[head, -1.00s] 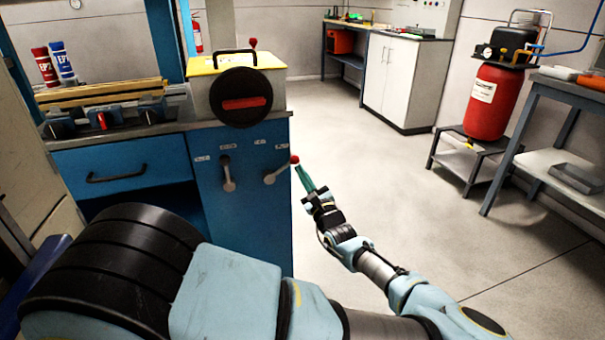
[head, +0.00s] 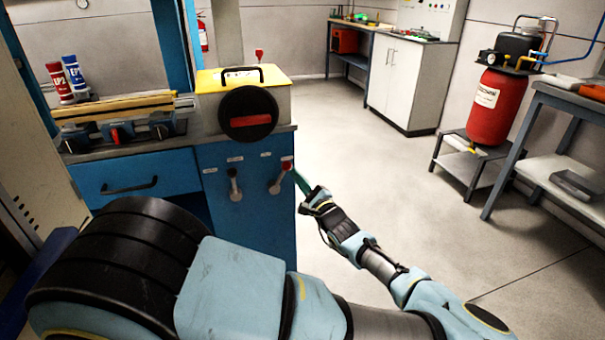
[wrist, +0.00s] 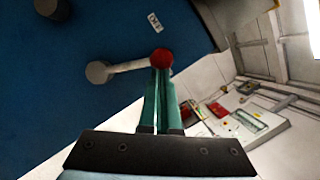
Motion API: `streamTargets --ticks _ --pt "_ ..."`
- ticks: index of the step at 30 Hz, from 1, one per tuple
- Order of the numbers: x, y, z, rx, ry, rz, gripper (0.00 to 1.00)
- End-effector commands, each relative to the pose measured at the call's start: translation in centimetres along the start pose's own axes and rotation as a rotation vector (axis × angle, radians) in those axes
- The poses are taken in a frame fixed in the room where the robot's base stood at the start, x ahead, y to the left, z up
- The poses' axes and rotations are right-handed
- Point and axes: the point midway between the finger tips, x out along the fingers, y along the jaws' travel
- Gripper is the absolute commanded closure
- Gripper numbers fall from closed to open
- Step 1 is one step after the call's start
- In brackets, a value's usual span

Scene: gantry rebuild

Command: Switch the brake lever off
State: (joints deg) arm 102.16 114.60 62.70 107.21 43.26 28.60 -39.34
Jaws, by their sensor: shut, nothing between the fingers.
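A lever with a red knob (head: 287,166) is on the right part of the blue cabinet front, its grey arm slanting up and right from its pivot. In the wrist view the red knob (wrist: 161,58) is at the fingertips, its arm running left to a grey pivot.
A black round handwheel (head: 248,114) with a red bar sits above the levers on a yellow-topped box (head: 288,100). A blue drawer (head: 135,175) is to the left. A red tank (head: 493,108) and a workbench (head: 570,150) stand right; the floor between is clear.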

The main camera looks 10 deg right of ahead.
Motion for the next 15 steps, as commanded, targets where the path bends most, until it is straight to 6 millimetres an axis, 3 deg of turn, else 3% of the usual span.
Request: streamTargets --ticks 6,15 --pt "0.6 -0.2 1.8 -0.168 -0.001 0.057 1.0" --pt "0.9 0.2 2.7 -0.321 0.0 0.111 1.0"
